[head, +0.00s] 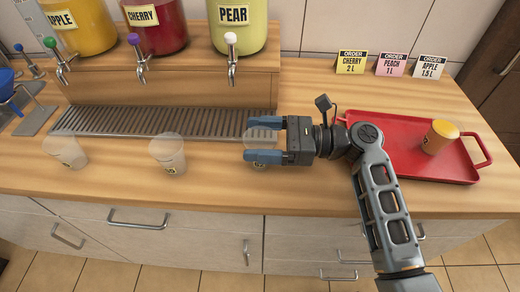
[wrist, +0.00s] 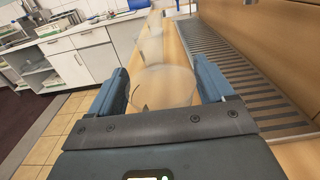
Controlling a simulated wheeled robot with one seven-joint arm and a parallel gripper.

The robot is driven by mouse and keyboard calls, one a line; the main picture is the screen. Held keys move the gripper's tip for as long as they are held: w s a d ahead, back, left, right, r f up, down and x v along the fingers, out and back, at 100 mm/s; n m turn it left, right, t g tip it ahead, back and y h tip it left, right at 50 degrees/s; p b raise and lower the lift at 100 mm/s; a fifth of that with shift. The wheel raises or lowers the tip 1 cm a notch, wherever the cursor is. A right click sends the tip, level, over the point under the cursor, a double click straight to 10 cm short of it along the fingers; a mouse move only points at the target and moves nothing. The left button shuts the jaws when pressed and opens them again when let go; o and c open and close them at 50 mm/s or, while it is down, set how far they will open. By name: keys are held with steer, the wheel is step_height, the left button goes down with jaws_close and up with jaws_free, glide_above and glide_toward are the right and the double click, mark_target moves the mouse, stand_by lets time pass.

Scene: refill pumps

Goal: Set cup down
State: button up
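A clear cup (head: 261,137) is between the two blue fingers of my gripper (head: 264,139), at the front edge of the drip grate. In the wrist view the clear cup (wrist: 163,86) fills the gap between the fingers (wrist: 162,88), which appear to rest against its sides. The cup looks upright and empty. Its base is low, at or just above the counter (head: 215,195); I cannot tell if it touches. The fingers hide part of its wall.
Two more clear cups, one at the left (head: 69,152) and one nearer (head: 168,154), stand on the counter. A red tray (head: 400,168) at the right holds a filled orange cup (head: 438,137). Apple, cherry and pear dispensers (head: 236,25) stand behind the grate (head: 160,122). Order cards (head: 390,64) stand at the back.

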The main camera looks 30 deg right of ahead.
steer(key=c, duration=0.7)
steer(key=shift+r, duration=0.1)
